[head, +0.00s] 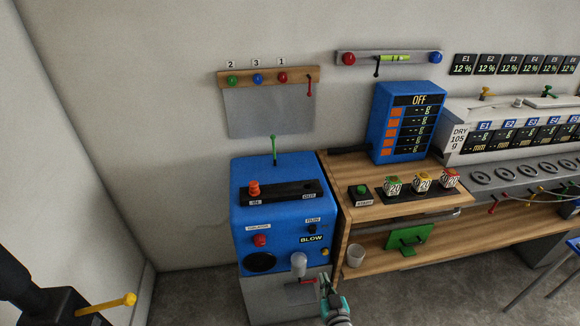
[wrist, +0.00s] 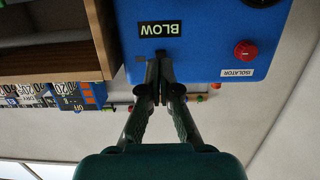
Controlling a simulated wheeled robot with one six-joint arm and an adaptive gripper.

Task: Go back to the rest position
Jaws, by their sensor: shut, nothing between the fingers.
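My gripper (head: 325,281) shows at the bottom of the head view, low in front of the blue machine and the wooden bench. In the wrist view my gripper (wrist: 161,98) is shut, its two dark fingers meeting with nothing between them. The blue machine (head: 280,215) stands upright against the wall and carries a "BLOW" label, a red knob and a green lever. In the wrist view the blue machine (wrist: 200,30) appears upside down behind the fingertips; whether they touch it I cannot tell.
The wooden bench (head: 440,255) is right of the machine. It bears several sample cubes, a green stand (head: 408,241) and a white cup (head: 355,256). A blue "OFF" display box (head: 407,122) stands at its back. A yellow-handled lever (head: 108,304) is at lower left. Floor (head: 190,290) left of the machine is clear.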

